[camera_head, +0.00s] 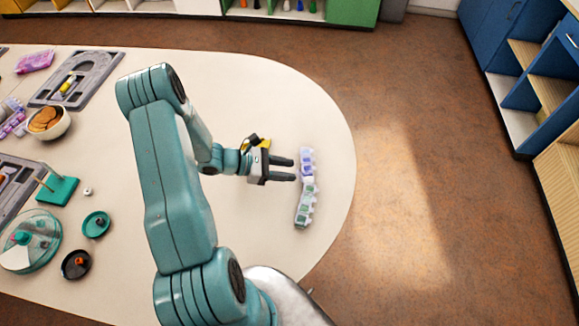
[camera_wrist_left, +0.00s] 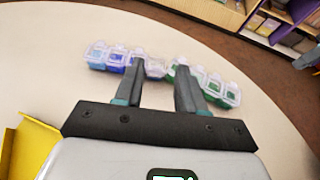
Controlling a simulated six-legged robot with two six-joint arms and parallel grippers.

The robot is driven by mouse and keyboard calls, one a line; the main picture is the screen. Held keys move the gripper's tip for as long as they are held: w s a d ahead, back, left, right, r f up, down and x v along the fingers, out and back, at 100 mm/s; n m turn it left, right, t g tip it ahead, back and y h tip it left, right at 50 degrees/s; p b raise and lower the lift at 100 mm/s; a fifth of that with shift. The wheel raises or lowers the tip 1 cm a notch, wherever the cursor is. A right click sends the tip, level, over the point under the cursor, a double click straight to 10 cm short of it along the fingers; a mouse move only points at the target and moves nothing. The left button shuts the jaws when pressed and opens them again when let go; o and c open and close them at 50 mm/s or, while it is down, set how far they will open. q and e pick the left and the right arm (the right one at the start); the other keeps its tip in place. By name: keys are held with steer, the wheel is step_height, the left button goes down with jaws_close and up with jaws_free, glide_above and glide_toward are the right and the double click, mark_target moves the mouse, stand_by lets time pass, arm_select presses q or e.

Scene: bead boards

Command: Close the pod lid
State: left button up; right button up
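A curved row of small pods (camera_head: 306,201) with clear lids lies near the table's right edge, with blue and purple pods at the far end and green ones at the near end. The pod row (camera_wrist_left: 215,86) crosses behind the fingers in the left wrist view. My left gripper (camera_head: 294,170) is open, its two fingers spread and pointing at the middle of the row. In the left wrist view, a clear pod part (camera_wrist_left: 155,68) shows between the fingertips (camera_wrist_left: 160,72); I cannot tell whether they touch it. Which lids are up is too small to tell. My right gripper is not in view.
On the left of the cream table (camera_head: 290,105) are a bowl of biscuits (camera_head: 48,122), grey trays (camera_head: 93,78), a teal stand (camera_head: 57,190), small teal and black dishes, and a round clear container (camera_head: 30,243). The table around the pods is clear; its rounded edge is close on the right.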

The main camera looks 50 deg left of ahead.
arm_select(q)
steer(key=shift+w+d+f, duration=0.3)
steer(key=shift+w, duration=0.25)
jaws_close()
stand_by(0.5)
stand_by(1.0)
jaws_free()
